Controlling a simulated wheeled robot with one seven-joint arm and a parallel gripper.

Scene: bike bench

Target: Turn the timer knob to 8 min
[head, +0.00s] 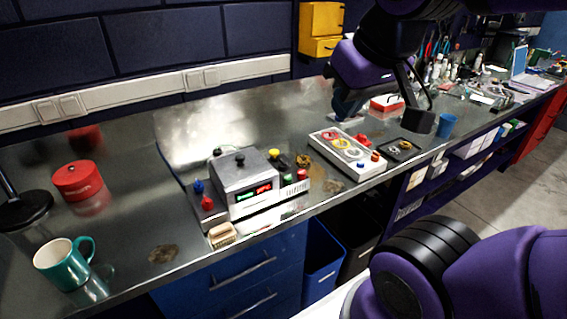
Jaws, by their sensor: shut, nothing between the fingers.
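A grey metal box (245,182) with small green and red displays on its front stands on the steel bench. A black knob (239,160) sits on its top. I cannot make out a minute scale or a pointer, so the knob's setting and whether it is the timer knob are unclear. My gripper (418,121) is at the right, above the bench, well apart from the grey box. It looks shut and empty, with its dark tip pointing down. The fingers are small and hard to separate.
A white panel (340,163) with coloured rings and buttons lies right of the box. A black tray (402,149) and a blue cup (446,124) are near my gripper. A teal mug (55,263) and red tin (77,180) stand at left. Bare bench lies between tin and box.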

